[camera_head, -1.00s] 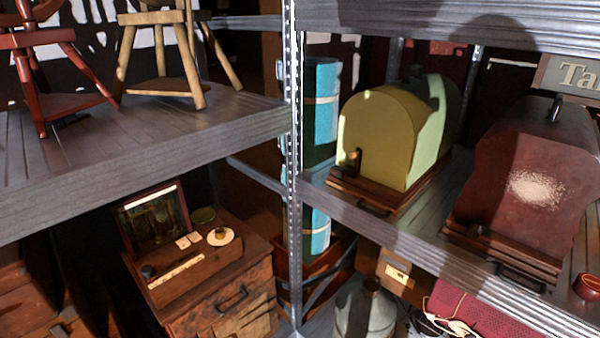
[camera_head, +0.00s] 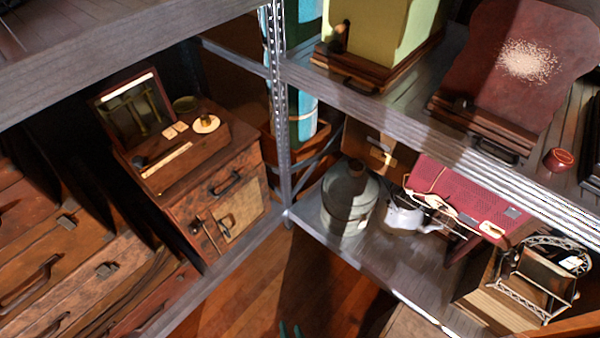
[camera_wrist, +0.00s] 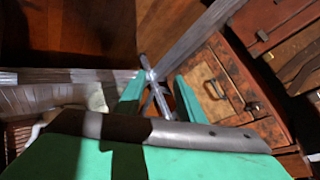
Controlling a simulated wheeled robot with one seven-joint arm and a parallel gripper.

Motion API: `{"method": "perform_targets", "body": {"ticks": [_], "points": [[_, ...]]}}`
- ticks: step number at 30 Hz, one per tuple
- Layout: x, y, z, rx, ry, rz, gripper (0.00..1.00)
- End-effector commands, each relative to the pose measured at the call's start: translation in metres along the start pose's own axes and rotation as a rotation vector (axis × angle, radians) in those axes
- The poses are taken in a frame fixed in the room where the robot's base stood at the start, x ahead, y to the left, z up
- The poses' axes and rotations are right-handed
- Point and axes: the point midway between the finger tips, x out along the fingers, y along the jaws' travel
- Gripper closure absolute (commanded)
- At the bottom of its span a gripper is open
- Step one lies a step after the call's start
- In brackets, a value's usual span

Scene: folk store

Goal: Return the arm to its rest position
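My gripper (camera_wrist: 159,82) shows in the wrist view as two teal fingers standing apart with nothing between them. Beyond the fingers are the metal shelf post, the wooden floor and a wooden chest. The rest of my arm is out of the head view.
Metal shelves meet at a corner post (camera_head: 279,110). A wooden chest (camera_head: 216,190) with an open lidded box (camera_head: 181,171) stands left. A grey jug (camera_head: 349,205), a white teapot (camera_head: 408,217) and a red case (camera_head: 470,195) sit on the lower right shelf. Wooden floor (camera_head: 248,300) is open below.

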Motion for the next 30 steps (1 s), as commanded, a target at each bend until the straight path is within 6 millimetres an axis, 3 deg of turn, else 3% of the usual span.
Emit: {"method": "perform_targets", "body": {"ticks": [1, 8, 15, 18, 24, 30], "points": [[-0.022, 0.001, -0.004, -0.034, 0.036, 0.025, 0.65], [-0.117, -0.018, -0.047, -0.203, 0.231, 0.103, 0.65], [-0.217, -0.068, -0.105, -0.375, 0.433, 0.132, 0.65], [-0.250, -0.089, -0.127, -0.430, 0.499, 0.131, 0.65], [-0.285, -0.117, -0.150, -0.493, 0.572, 0.126, 0.65], [-0.287, -0.120, -0.152, -0.499, 0.579, 0.125, 0.65]]}}
